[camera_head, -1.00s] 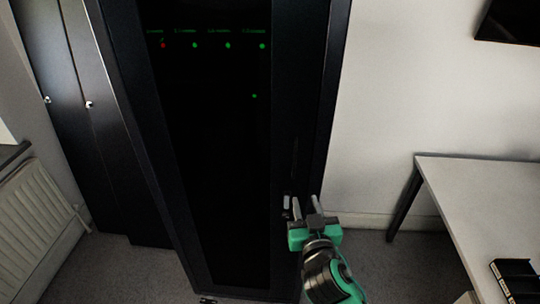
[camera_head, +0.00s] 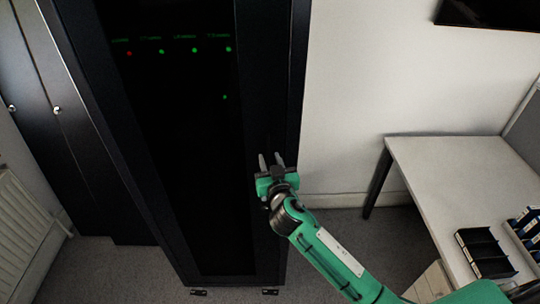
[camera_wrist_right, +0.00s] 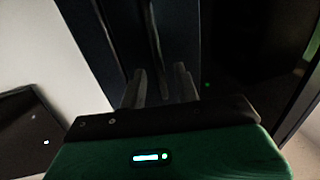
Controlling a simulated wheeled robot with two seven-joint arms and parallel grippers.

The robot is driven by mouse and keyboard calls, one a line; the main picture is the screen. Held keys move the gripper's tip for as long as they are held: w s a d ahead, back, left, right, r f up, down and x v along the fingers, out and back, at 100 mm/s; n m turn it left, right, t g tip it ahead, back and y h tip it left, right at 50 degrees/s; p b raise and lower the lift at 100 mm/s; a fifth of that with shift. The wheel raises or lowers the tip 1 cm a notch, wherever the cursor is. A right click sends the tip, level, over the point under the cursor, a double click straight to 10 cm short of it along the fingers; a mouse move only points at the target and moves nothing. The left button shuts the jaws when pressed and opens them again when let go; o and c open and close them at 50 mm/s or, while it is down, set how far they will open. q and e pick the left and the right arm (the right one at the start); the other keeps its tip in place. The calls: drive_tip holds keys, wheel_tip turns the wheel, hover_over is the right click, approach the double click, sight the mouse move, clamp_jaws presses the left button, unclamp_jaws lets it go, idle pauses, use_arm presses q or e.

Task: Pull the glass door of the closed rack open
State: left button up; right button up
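The black rack (camera_head: 262,90) stands upright in the head view with its dark glass door (camera_head: 180,150) closed. One red light and several green lights show through the glass. My right gripper (camera_head: 270,161) is in front of the door's right frame, with its two fingers apart and pointing at it. In the right wrist view the open fingers (camera_wrist_right: 160,90) reach toward a dark vertical strip (camera_wrist_right: 157,45), perhaps the handle, which lines up between them. I cannot tell whether they touch it. The handle is not clear in the head view. My left gripper is not in view.
A white table (camera_head: 455,180) with black trays (camera_head: 484,252) stands at the right. Dark cabinets (camera_head: 70,150) stand left of the rack, near a radiator (camera_head: 25,230). Grey carpet (camera_head: 330,240) lies free between rack and table. A dark screen (camera_head: 490,12) hangs at upper right.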

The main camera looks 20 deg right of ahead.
drive_tip(key=shift+w, duration=0.35)
drive_tip(key=shift+c, duration=0.4)
clamp_jaws()
drive_tip(key=shift+f, duration=0.1)
